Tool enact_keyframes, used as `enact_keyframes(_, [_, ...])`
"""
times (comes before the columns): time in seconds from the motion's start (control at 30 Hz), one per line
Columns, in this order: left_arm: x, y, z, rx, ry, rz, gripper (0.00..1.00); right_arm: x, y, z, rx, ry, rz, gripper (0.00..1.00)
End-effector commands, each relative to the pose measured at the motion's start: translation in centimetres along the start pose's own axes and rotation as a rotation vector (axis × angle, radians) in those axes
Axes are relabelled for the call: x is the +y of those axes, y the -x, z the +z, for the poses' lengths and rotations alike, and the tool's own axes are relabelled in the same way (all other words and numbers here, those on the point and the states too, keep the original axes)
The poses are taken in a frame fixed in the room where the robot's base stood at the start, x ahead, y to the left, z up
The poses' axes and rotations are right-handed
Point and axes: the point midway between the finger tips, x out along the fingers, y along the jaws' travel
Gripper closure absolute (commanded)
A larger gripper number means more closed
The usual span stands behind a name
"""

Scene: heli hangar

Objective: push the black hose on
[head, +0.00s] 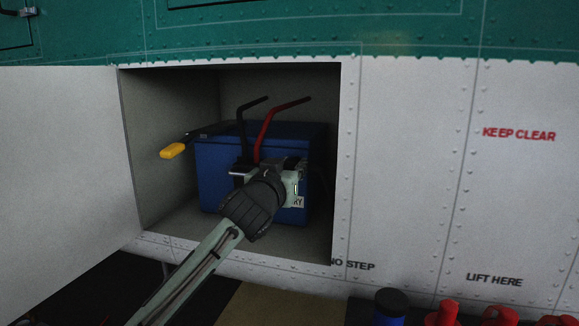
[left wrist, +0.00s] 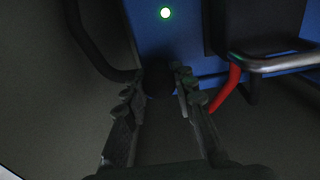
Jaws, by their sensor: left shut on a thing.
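The black hose (head: 241,125) bends down in front of a blue battery box (head: 222,170) inside an open bay, beside a red hose (head: 266,130). In the left wrist view the black hose (left wrist: 88,45) curves in to my left fingertips (left wrist: 160,84). My left gripper (head: 260,182) is at the front of the box, shut on the dark hose end, with the blue face close behind. The fingers and shadow hide the joint, so I cannot tell whether the end is seated. The red hose (left wrist: 228,90) passes right of my fingers. My right gripper is out of view.
A yellow-handled lever (head: 173,151) sticks out left of the box. A metal bar (left wrist: 275,63) is close on the right in the wrist view. The bay's right edge (head: 341,150) and the open door (head: 65,160) bound the space. Red and dark-blue items (head: 391,302) stand below right.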

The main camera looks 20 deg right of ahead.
Motion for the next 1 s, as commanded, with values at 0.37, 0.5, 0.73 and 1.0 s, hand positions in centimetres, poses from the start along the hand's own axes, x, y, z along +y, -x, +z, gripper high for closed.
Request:
enact_keyframes(0.37, [-0.1, 0.0, -0.3, 0.004, 0.000, -0.001, 0.53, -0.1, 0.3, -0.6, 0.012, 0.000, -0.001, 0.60])
enact_keyframes(0.5, [-0.1, 0.0, -0.2, 0.004, 0.000, -0.001, 0.53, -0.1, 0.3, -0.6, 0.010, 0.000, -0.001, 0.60])
enact_keyframes(0.73, [-0.1, 1.1, -0.2, 0.004, 0.002, 0.000, 0.53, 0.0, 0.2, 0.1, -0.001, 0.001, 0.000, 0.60])
enact_keyframes(1.0, [0.0, 6.7, -0.1, 0.005, 0.002, 0.001, 0.53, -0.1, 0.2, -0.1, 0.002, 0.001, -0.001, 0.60])
